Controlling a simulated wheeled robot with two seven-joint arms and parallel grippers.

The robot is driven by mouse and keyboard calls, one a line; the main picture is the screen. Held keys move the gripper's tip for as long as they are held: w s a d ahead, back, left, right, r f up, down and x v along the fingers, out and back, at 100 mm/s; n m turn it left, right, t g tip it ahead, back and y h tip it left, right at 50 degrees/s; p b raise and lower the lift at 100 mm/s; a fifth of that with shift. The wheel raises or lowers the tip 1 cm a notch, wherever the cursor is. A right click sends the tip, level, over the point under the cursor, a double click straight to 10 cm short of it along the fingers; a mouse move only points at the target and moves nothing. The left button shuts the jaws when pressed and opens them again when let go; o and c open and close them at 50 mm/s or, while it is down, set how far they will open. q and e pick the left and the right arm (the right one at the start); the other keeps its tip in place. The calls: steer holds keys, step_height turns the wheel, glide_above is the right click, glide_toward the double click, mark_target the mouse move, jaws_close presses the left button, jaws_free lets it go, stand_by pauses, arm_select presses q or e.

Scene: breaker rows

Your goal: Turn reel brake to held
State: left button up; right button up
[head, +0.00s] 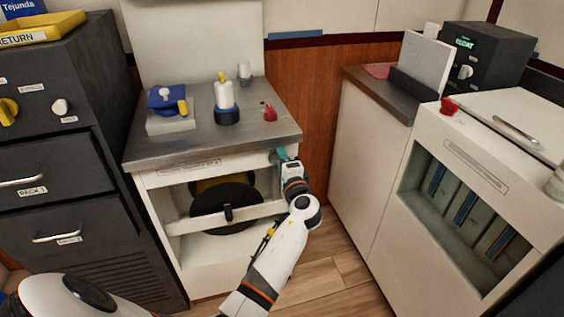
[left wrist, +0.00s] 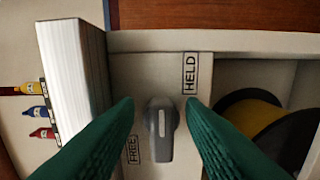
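The reel brake is a grey knob (left wrist: 160,130) with a white mark on its upper part, on the pale front panel, in the left wrist view. A FREE label (left wrist: 133,148) is at its lower left and a HELD label (left wrist: 190,73) at its upper right. Its handle stands about upright in that picture. My left gripper (left wrist: 160,102) is open, its green fingers on either side of the knob with gaps. In the head view, the left gripper (head: 284,156) is at the cabinet's upper right front corner and hides the knob. My right gripper is not in view.
A black and yellow reel (head: 228,208) sits in the open bay of the cabinet (head: 156,180), behind a crossbar. Dark drawers (head: 52,165) are to the left. A white unit (head: 470,150) with slots stands at the right.

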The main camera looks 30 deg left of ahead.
arm_select(q)
steer(key=v, duration=1.2)
stand_by(0.3)
